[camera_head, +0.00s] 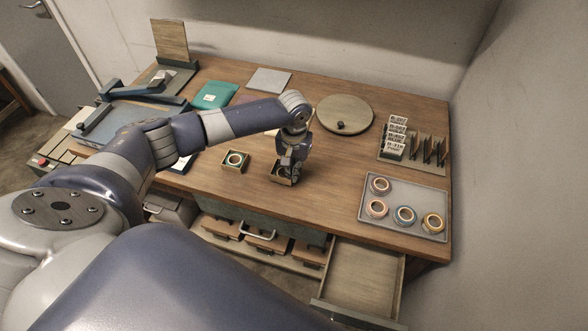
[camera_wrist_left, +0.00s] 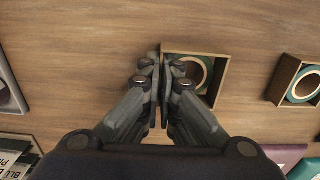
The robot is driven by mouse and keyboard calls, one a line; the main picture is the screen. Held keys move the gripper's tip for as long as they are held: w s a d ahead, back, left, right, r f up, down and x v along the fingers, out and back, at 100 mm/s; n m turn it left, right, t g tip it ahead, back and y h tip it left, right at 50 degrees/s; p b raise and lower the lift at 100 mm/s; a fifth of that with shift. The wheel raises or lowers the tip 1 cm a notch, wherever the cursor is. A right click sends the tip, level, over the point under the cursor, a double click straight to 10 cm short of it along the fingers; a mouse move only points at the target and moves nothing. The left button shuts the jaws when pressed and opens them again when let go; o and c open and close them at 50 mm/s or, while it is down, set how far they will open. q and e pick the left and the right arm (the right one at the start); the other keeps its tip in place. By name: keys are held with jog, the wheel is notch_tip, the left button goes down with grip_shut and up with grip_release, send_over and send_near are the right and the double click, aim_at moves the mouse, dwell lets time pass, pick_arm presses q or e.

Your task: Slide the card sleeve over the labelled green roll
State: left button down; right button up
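A square, open card sleeve (camera_head: 279,181) is on the wooden table near its front edge. In the left wrist view the sleeve (camera_wrist_left: 222,82) surrounds a green roll (camera_wrist_left: 205,73) with a pale core; I cannot tell how far down it sits. My left gripper (camera_head: 290,166) points down over this sleeve. In the left wrist view its fingertips (camera_wrist_left: 160,74) are close together on either side of one sleeve wall. A second sleeve (camera_head: 225,165) with a green roll (camera_head: 235,159) inside stands just left. No label is readable on either roll. My right gripper is out of view.
A grey tray (camera_head: 386,225) with several coloured rolls is at the right. A label rack (camera_head: 427,164), a round board (camera_head: 345,113) and a teal folder (camera_head: 215,95) lie farther back. An open drawer (camera_head: 362,280) juts out at the front right.

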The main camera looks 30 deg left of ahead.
pick_arm(q)
jog(key=c, duration=1.7)
grip_release()
jog(key=shift+s+f, duration=0.3)
jog(key=shift+f, duration=0.05)
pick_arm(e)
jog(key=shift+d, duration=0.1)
pick_arm(q)
jog(key=shift+w+a, duration=0.1)
jog(key=shift+r, duration=0.1)
notch_tip(320, 180, up, 12)
jog(key=shift+w, duration=0.15)
